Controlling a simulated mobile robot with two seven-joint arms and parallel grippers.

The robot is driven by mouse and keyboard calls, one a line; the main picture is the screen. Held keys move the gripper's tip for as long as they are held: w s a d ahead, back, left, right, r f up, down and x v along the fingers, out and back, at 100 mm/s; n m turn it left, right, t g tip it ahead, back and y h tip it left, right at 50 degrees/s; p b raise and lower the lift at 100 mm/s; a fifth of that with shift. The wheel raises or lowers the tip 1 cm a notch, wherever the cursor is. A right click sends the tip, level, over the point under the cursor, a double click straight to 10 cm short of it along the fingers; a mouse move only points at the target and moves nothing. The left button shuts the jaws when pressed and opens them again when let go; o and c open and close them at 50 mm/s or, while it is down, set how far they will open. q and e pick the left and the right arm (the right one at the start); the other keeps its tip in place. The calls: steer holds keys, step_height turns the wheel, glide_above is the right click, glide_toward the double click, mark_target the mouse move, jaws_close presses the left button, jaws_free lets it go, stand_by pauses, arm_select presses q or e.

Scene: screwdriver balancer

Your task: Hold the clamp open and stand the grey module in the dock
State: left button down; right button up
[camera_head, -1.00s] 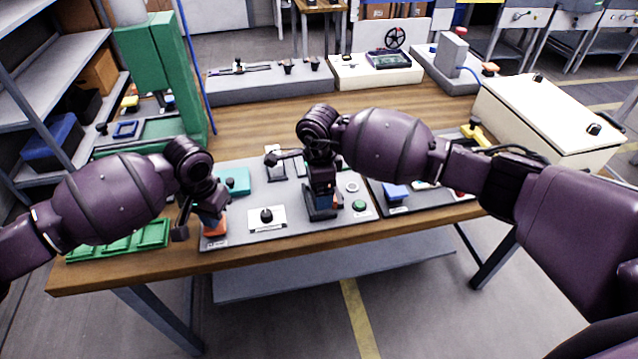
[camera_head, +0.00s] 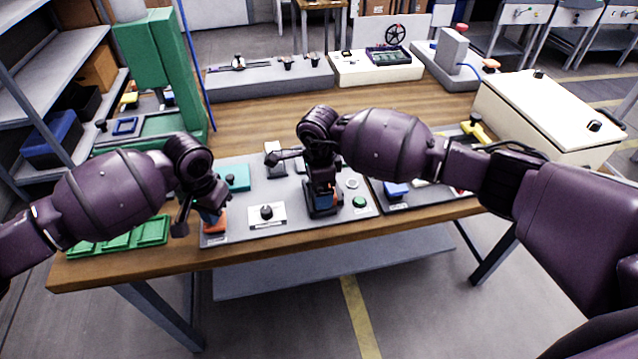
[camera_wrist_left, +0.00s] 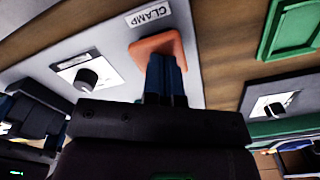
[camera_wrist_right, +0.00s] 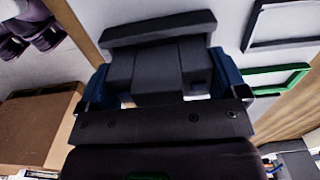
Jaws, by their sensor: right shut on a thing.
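The orange clamp paddle (camera_wrist_left: 157,45), beside a CLAMP label (camera_wrist_left: 150,14), shows in the left wrist view and at the board's front left in the head view (camera_head: 216,226). My left gripper (camera_wrist_left: 165,75) has its fingers together, pointing down at the paddle and seemingly touching it. My right gripper (camera_wrist_right: 163,82) is shut on the grey module (camera_wrist_right: 160,68), with a blue-grey finger on each side. In the head view, my right gripper (camera_head: 324,202) is low at the dark dock (camera_head: 310,212). The gripper hides the module's lower end there, so I cannot tell how far it is seated.
The grey board carries a black knob on a white plate (camera_head: 267,213), a teal block (camera_head: 236,178) and a green button (camera_head: 359,202). A green tray (camera_head: 120,238) lies left. A second panel with a blue part (camera_head: 396,189) adjoins at right. A cream box (camera_head: 545,120) stands at the right back.

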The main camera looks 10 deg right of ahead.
steer(key=shift+f, duration=0.65)
steer(key=o, duration=0.7)
arm_select(q)
steer(key=shift+f, duration=0.1)
arm_select(e)
step_height(320, 180, up, 12)
stand_by(0.5)
steer(key=shift+r, duration=3)
